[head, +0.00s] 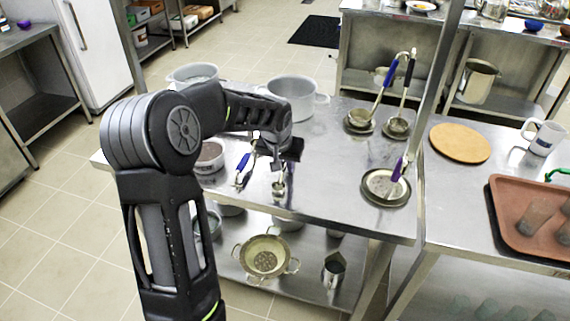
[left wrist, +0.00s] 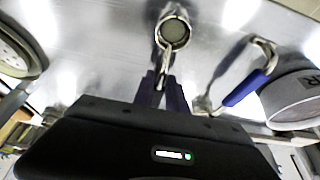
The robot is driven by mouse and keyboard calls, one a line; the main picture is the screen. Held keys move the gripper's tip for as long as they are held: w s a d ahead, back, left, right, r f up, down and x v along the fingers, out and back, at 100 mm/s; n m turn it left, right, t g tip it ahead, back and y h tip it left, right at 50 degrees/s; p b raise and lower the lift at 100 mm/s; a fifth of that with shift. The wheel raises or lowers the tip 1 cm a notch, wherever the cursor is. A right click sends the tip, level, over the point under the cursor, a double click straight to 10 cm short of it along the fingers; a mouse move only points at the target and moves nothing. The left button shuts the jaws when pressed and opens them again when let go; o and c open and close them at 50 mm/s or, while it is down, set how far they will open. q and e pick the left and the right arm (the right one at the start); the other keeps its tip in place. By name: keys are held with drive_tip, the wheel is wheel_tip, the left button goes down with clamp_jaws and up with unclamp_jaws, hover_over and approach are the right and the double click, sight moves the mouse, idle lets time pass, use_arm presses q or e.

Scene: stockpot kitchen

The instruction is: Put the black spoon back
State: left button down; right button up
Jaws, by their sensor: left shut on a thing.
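My left gripper (head: 272,157) is over the middle table. It is shut on a metal spoon (head: 279,188) with a small round bowl, pointing down near the tabletop. In the left wrist view the bowl (left wrist: 173,31) and thin shaft show ahead of the fingers (left wrist: 162,90). The held handle is hidden, so I cannot tell its colour or whether the bowl touches the table. A black-handled spoon (head: 409,70) stands at the back right, its bowl on a small round dish (head: 397,129). My right gripper is not in view.
A blue-handled utensil (head: 242,166) is left of the held spoon. Another blue-handled spoon (head: 388,75) and a purple-handled one (head: 399,168) on a round dish (head: 376,188) are at right. Grey pots (head: 292,95) stand behind. The tabletop (head: 325,165) between is clear.

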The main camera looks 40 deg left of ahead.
use_arm(q)
drive_tip(key=shift+f, duration=0.1)
drive_tip(key=c, duration=1.3)
unclamp_jaws()
drive_tip(key=shift+c, duration=0.2)
drive_tip(key=shift+r, duration=0.25)
drive_tip(key=b+v, duration=0.1)
drive_tip(key=v, duration=1.1)
drive_tip(key=shift+f, duration=0.1)
